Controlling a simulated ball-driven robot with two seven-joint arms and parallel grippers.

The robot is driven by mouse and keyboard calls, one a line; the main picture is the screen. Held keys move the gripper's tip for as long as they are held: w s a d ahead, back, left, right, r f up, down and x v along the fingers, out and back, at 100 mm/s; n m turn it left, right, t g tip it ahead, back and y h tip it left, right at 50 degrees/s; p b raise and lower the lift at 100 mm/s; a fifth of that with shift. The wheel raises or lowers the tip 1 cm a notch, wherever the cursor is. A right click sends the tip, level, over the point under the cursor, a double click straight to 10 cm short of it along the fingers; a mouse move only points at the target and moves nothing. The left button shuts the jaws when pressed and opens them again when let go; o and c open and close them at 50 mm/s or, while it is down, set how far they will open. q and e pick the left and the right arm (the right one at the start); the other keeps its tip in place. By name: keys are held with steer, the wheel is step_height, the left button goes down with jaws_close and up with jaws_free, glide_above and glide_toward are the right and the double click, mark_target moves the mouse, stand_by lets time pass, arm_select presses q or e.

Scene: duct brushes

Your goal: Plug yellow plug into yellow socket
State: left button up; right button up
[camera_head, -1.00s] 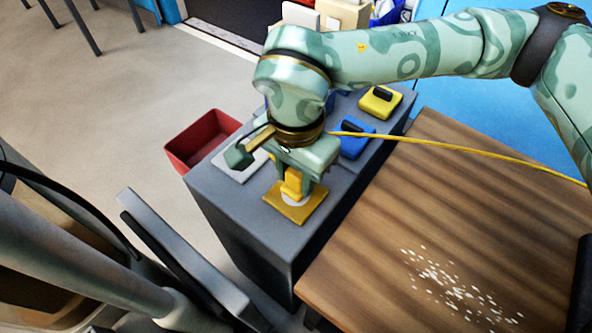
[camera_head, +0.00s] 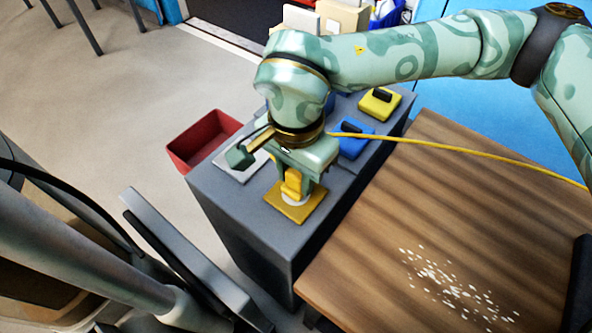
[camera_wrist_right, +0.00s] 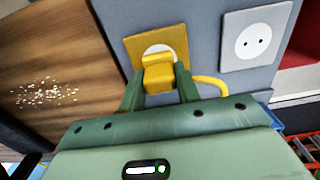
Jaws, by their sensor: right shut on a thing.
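The yellow plug (camera_head: 292,184) is between the fingers of my right gripper (camera_head: 297,182), which is shut on it. The yellow socket (camera_head: 296,208) is a yellow square plate with a white round face on top of the grey box. The plug is right at the socket's round face; I cannot tell how deep it sits. In the right wrist view the plug (camera_wrist_right: 158,73) covers much of the white face of the yellow socket (camera_wrist_right: 134,47), and the right gripper's fingers (camera_wrist_right: 160,88) flank it. A yellow cable (camera_head: 450,151) runs from the gripper area to the right. My left gripper is not in view.
A white socket (camera_wrist_right: 254,40) sits beside the yellow one on the grey box (camera_head: 240,213). Blue (camera_head: 352,147) and yellow (camera_head: 380,102) blocks with black handles stand further back. A red bin (camera_head: 203,142) is at left. The wooden table (camera_head: 440,220) bears scattered white bits.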

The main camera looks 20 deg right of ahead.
mark_target(296, 173)
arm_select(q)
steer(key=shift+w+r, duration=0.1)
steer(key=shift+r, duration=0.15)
arm_select(e)
steer(key=shift+r, duration=0.1)
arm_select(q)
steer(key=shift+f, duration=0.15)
arm_select(e)
steer(key=shift+f, duration=0.65)
steer(key=o, duration=1)
steer(key=shift+r, duration=0.2)
step_height(296, 173, up, 7)
steer(key=p, duration=0.4)
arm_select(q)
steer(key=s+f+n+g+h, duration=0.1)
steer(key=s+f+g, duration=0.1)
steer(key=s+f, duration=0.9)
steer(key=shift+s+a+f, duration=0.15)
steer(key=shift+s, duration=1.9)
